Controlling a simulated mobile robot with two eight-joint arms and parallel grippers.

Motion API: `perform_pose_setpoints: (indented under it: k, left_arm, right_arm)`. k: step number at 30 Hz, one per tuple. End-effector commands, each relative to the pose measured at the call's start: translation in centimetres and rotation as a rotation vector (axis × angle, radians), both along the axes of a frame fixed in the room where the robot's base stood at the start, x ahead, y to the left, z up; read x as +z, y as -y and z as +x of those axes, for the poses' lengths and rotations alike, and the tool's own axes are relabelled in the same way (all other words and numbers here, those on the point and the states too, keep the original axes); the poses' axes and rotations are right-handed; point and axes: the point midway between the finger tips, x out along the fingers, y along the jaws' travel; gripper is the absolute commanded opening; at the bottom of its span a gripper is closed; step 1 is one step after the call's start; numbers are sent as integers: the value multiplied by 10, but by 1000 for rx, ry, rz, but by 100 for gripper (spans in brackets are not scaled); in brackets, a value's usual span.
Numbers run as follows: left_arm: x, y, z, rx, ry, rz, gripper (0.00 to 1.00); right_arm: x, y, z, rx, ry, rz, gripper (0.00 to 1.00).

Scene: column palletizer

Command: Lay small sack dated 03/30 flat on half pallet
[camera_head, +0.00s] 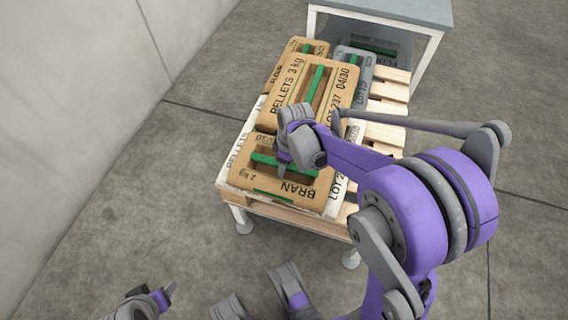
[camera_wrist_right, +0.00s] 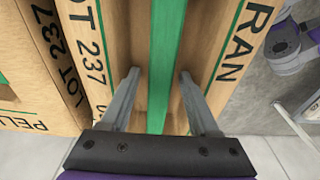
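The small tan BRAN sack (camera_head: 285,187), marked 2 kg, lies flat at the front of the stack, its date print partly covered by my right arm. A green strip runs across its top. My right gripper (camera_head: 287,158) is over this sack. In the right wrist view, the gripper (camera_wrist_right: 158,85) is open, with its fingers on either side of the green strip (camera_wrist_right: 163,60); contact cannot be told. The half pallet (camera_head: 385,132) is under the stack, its slats bare at the right. My left gripper (camera_head: 165,292) is at the lower left, away from the sacks; its opening is unclear.
A larger tan PELLETS 3 kg sack (camera_head: 318,85), dated 04/30, lies behind the BRAN sack. A pale sack (camera_head: 232,175) shows underneath. A grey sack (camera_head: 365,75) lies at the back right. A grey-topped table (camera_head: 400,10) stands behind, and a wall (camera_head: 80,90) is at the left.

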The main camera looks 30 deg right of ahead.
Motion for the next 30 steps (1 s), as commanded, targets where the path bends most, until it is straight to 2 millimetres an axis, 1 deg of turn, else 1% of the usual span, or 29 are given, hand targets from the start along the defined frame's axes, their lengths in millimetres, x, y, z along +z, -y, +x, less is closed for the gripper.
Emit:
perform_pose_setpoints:
  k: [5,8,11,18,21,25,28,30]
  left_arm:
    - [2,0,0,0,1,0,62]
    - [8,0,-1,0,3,0,62]
    - [15,0,-2,0,5,0,62]
    - [36,0,-4,0,12,0,62]
    - [42,0,-4,0,14,0,62]
    - [46,0,-5,0,16,0,62]
    - [48,0,-5,0,16,0,62]
    - [48,0,-5,0,16,0,62]
  right_arm:
    - [3,0,0,0,0,0,62]
    - [13,0,-1,0,0,0,62]
    - [32,2,-3,0,1,0,62]
    - [85,6,-8,-1,1,0,62]
    - [103,8,-9,-1,1,0,62]
    - [119,9,-11,-1,0,0,62]
    - [125,8,-12,-3,1,0,62]
    - [128,5,-17,-20,7,-2,62]
